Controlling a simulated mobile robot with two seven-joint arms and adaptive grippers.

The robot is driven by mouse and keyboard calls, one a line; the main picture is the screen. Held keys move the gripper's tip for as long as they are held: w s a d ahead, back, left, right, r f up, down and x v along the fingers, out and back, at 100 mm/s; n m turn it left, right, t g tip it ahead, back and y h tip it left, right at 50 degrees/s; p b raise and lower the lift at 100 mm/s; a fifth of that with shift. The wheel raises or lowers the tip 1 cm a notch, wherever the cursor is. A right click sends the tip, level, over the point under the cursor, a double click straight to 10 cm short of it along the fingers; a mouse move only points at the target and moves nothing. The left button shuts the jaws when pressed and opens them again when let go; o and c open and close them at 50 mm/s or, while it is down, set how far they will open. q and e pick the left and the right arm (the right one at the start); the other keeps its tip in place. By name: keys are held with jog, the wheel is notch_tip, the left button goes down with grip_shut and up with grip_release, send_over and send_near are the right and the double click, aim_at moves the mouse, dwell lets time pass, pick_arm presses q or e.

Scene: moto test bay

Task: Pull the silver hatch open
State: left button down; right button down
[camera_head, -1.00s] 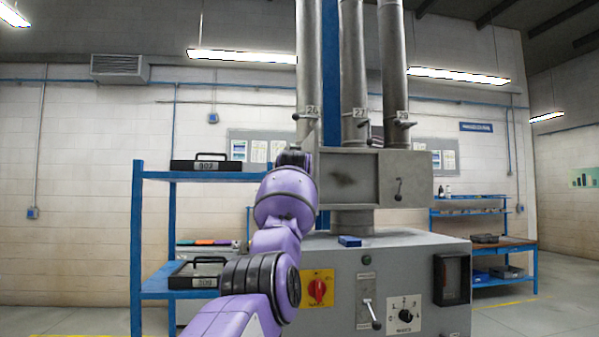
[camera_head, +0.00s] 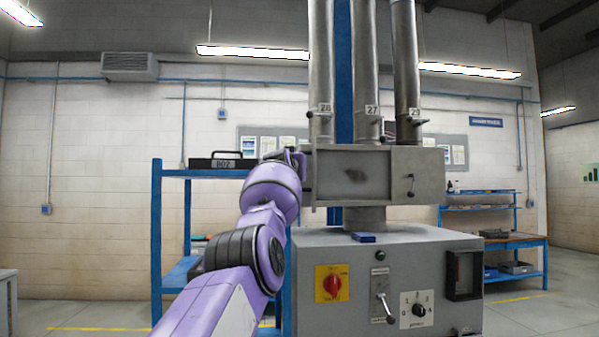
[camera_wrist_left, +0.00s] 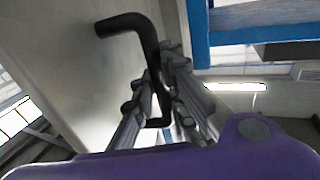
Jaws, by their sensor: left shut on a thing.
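The silver hatch (camera_head: 307,182) shows almost edge-on at the left end of the grey metal box under the pipes. It stands open, and the box's recess (camera_head: 353,172) with a dark smudge faces me. My left gripper (camera_head: 294,158) is at the hatch's left side, partly hidden by my wrist. In the left wrist view its fingers (camera_wrist_left: 158,98) are shut on a bent black handle (camera_wrist_left: 148,45) fixed to the pale hatch face (camera_wrist_left: 95,85). My right gripper is not in view.
A grey control cabinet (camera_head: 350,250) with a red switch (camera_head: 332,284) and a lever (camera_head: 384,305) stands below the box. A blue shelf (camera_head: 158,230) with a black case (camera_head: 215,162) is on the left, close behind my arm.

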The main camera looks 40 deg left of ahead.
pick_arm(q)
jog(key=c, duration=2.1)
grip_release()
jog(key=shift+f, duration=0.1)
jog(key=shift+o, duration=0.3)
jog(key=shift+s, duration=0.1)
jog(key=shift+s+r, duration=0.15)
jog(key=shift+r, duration=0.05)
jog(key=shift+s, duration=0.15)
jog(key=v, duration=1.1)
jog(key=shift+d, duration=0.25)
jog(key=shift+s, duration=0.1)
